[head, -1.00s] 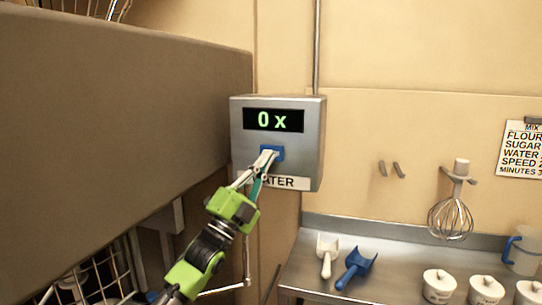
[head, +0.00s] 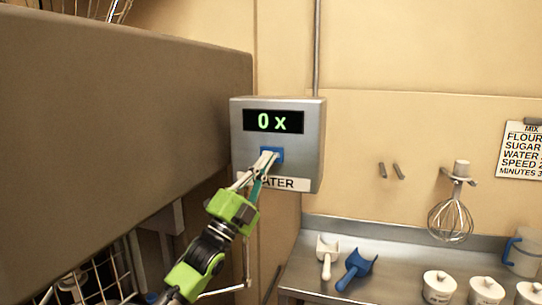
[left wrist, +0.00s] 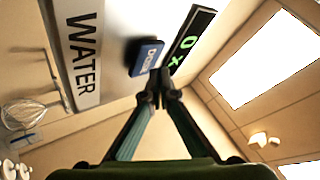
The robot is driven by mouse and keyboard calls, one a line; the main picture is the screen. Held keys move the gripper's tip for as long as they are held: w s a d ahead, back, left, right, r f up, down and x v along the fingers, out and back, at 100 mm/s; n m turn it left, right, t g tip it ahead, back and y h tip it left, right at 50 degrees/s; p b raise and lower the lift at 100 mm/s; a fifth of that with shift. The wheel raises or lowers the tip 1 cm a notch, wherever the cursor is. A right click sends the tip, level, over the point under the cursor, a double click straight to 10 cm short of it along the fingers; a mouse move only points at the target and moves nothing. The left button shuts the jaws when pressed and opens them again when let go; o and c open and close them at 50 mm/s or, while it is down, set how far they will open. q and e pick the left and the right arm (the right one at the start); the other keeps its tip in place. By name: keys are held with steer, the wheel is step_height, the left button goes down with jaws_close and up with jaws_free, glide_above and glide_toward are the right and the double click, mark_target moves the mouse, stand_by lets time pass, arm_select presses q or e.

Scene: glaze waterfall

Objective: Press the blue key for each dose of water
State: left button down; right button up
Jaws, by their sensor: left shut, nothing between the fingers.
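The grey water box (head: 310,150) hangs on the wall, with a lit display (head: 274,121) reading "0 x". The blue key (head: 279,154) sits below the display, partly hidden by my left gripper. My left gripper (head: 266,158) is shut and empty, its tips at the left part of the key. In the left wrist view the blue key (left wrist: 146,57) shows beside the WATER label (left wrist: 82,60), and the shut fingertips (left wrist: 158,88) are close to it. The key does not look covered there, and I cannot tell whether the tips touch it. My right gripper is not in view.
A large brown block (head: 120,110) fills the left side. A steel counter (head: 305,270) at lower right holds a white scoop (head: 326,256), a blue scoop (head: 356,268) and several white lidded pots. A whisk (head: 450,218) hangs on the wall near a recipe sheet (head: 522,150).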

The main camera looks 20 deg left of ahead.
arm_select(q)
steer(key=shift+w, duration=0.1)
steer(key=shift+w, duration=0.35)
steer(key=shift+w+b, duration=0.45)
steer(key=shift+b, duration=0.05)
stand_by(0.8)
steer(key=shift+s, duration=0.95)
steer(key=shift+p, duration=0.3)
steer(key=shift+s+a+p, duration=0.1)
steer(key=shift+s+p, duration=0.5)
steer(key=shift+s, duration=1.85)
stand_by(1.8)
